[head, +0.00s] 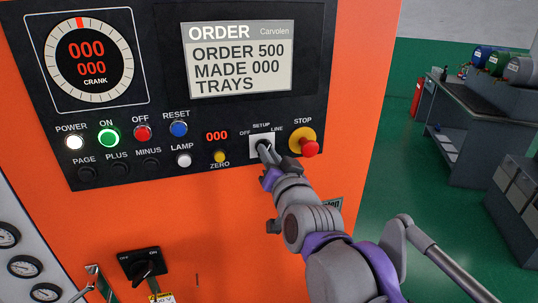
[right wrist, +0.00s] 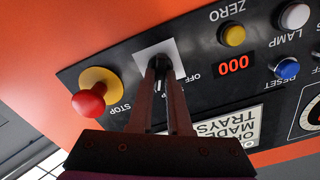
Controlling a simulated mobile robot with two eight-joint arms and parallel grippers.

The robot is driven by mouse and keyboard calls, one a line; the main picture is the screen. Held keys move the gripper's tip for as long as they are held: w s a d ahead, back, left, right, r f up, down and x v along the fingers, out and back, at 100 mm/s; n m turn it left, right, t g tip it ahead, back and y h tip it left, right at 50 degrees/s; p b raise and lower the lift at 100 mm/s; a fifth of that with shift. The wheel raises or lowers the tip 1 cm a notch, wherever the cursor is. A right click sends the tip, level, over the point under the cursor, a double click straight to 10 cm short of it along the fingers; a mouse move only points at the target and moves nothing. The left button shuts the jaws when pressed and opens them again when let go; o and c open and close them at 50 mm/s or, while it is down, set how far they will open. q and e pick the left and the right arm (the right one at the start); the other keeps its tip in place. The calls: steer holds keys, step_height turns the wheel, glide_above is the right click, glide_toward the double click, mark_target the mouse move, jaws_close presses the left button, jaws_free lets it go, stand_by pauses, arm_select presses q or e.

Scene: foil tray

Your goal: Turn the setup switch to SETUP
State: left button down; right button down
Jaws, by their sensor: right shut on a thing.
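The setup switch is a dark knob on a white square plate (head: 254,152) marked OFF, SETUP and LINE, low on the black panel. My right gripper (head: 266,153) reaches it from the lower right and is shut on the knob. In the right wrist view the two fingers of my right gripper (right wrist: 163,72) close around the black knob (right wrist: 175,57) in front of the white plate (right wrist: 149,52). The fingers hide part of the knob, so I cannot tell which mark it points to. My left gripper is not in view.
The red STOP button (head: 310,149) on its yellow base sits close right of the switch. The yellow ZERO button (head: 219,157) and white LAMP button (head: 184,160) are to the left. A black ON/OFF rotary switch (head: 142,265) is lower left. The display (head: 238,60) reads ORDER 500, MADE 000.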

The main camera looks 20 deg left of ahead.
steer(key=n, duration=0.5)
stand_by(0.5)
steer(key=c, duration=0.9)
jaws_free()
steer(key=shift+o, duration=0.2)
steer(key=shift+s, duration=0.1)
steer(key=b+v, duration=0.1)
steer(key=v, duration=0.9)
steer(key=shift+s+d+b, duration=0.2)
steer(key=shift+s+b, duration=0.1)
